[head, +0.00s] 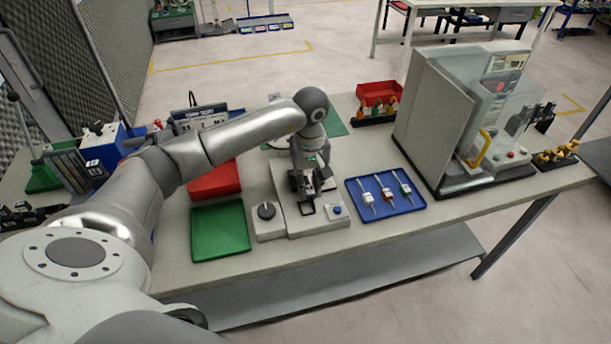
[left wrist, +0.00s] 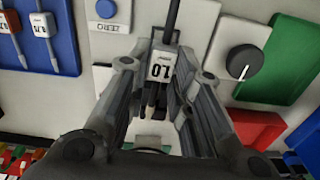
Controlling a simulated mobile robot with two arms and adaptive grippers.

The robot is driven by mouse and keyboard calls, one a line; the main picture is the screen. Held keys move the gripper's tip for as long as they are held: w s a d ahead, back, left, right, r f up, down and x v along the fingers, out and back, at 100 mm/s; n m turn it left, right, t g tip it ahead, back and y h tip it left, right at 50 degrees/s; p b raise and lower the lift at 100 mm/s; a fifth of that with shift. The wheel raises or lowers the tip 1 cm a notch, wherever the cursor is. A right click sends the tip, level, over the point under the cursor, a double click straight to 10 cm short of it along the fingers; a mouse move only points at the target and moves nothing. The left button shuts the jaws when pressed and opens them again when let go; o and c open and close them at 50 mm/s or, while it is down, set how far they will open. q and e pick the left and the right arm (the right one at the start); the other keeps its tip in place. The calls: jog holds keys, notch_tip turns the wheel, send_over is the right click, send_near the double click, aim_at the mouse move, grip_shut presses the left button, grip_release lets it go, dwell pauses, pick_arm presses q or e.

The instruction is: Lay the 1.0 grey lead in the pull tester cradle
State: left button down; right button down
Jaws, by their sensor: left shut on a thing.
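My left gripper (head: 307,192) is over the pull tester (head: 272,222), a pale bench unit with a black knob and a blue button. In the left wrist view the gripper (left wrist: 163,58) is shut on the 1.0 grey lead (left wrist: 161,68). Its white tag reads 1.0, and a dark grey cable runs out beyond the fingertips. The tester's pale top (left wrist: 205,22) lies beyond the fingers. The cradle is mostly hidden by the gripper and lead; I cannot tell whether the lead touches it. My right gripper is not in view.
A blue tray (head: 416,205) with several tagged leads lies right of the tester. A green tray (head: 207,245) and a red tray (head: 214,188) lie to its left. A tall enclosed machine (head: 428,120) stands at the bench's right. A red bin (head: 380,92) stands at the back.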

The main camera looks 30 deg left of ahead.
pick_arm(q)
jog(key=shift+w+a+f+n, duration=0.1)
jog(key=shift+a+f+n, duration=0.1)
jog(key=shift+a, duration=0.2)
jog(key=shift+w+a+f+n, duration=0.1)
jog(key=shift+a+f+n, duration=0.1)
jog(key=shift+a, duration=0.15)
jog(key=shift+d, duration=0.1)
jog(key=shift+b, duration=0.4)
jog(key=b, duration=0.4)
send_over(306, 206)
notch_tip(306, 206, down, 4)
jog(key=shift+f, duration=0.2)
jog(key=shift+f+b, duration=0.6)
jog(key=shift+b, duration=0.3)
